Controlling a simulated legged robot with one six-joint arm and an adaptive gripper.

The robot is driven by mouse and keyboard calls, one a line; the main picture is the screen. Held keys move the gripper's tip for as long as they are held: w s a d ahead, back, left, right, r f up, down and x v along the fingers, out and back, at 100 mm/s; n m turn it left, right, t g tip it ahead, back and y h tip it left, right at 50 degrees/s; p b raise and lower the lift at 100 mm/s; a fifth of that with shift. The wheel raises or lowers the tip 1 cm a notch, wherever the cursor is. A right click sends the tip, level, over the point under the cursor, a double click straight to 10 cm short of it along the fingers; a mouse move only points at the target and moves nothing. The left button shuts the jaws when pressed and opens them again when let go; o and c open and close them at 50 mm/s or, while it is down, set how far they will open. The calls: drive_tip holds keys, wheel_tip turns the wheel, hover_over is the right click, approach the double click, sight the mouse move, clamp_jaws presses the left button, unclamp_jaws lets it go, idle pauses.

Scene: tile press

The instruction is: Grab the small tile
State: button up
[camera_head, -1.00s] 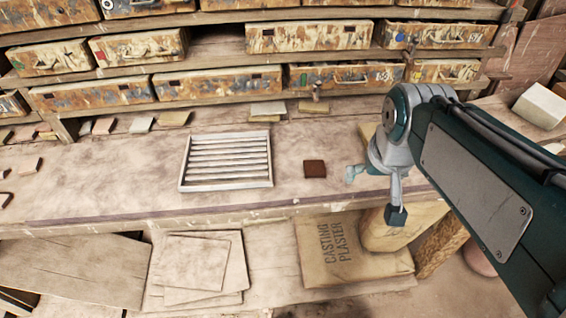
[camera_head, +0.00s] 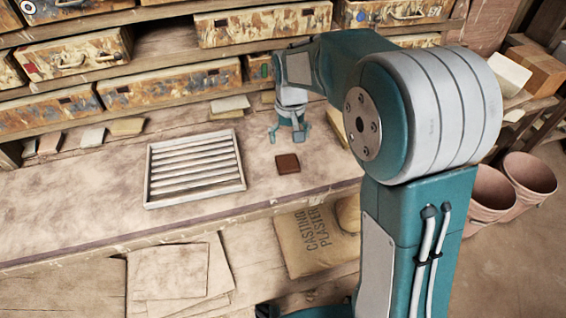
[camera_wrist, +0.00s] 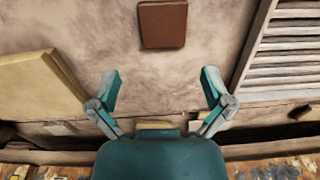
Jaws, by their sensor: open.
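The small tile (camera_head: 288,163) is reddish brown and lies flat on the workbench, a little to the right of the slatted white rack. It also shows in the wrist view (camera_wrist: 163,24) at the top middle, beyond my fingertips. My gripper (camera_wrist: 160,88) is open and empty, with its two fingers spread apart. In the head view my gripper (camera_head: 287,133) hangs over the bench just behind the tile, apart from it. My arm hides part of the bench to the right.
The slatted rack (camera_head: 152,178) stands on the bench left of the tile. A pale yellowish block (camera_wrist: 38,82) lies at the left in the wrist view. Paint-stained drawers (camera_head: 172,85) fill shelves at the back. Loose tiles (camera_head: 127,126) lie along the bench's back. Bare bench surrounds the brown tile.

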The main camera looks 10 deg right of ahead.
sight(287, 163)
drive_tip(key=shift+d+f, duration=0.25)
drive_tip(key=shift+f, duration=0.4)
drive_tip(key=shift+d+f, duration=0.25)
drive_tip(key=shift+f, duration=0.35)
drive_tip(key=f, duration=0.1)
drive_tip(key=a+f, duration=0.1)
drive_tip(key=f, duration=0.1)
drive_tip(key=a+f, duration=0.1)
drive_tip(key=f, duration=0.1)
drive_tip(key=shift+s+a+f, duration=0.1)
drive_tip(key=shift+s+a, duration=0.05)
drive_tip(key=shift+s, duration=0.15)
drive_tip(key=shift+d+f, duration=0.2)
drive_tip(key=shift+f, duration=0.05)
drive_tip(key=shift+d, duration=0.45)
drive_tip(key=shift+c, duration=0.6)
drive_tip(key=c, duration=0.6)
drive_tip(key=shift+a, duration=0.15)
drive_tip(key=shift+c, duration=1.2)
drive_tip(key=shift+s+a, duration=0.1)
drive_tip(key=shift+a, duration=0.05)
drive_tip(key=shift+f, duration=0.1)
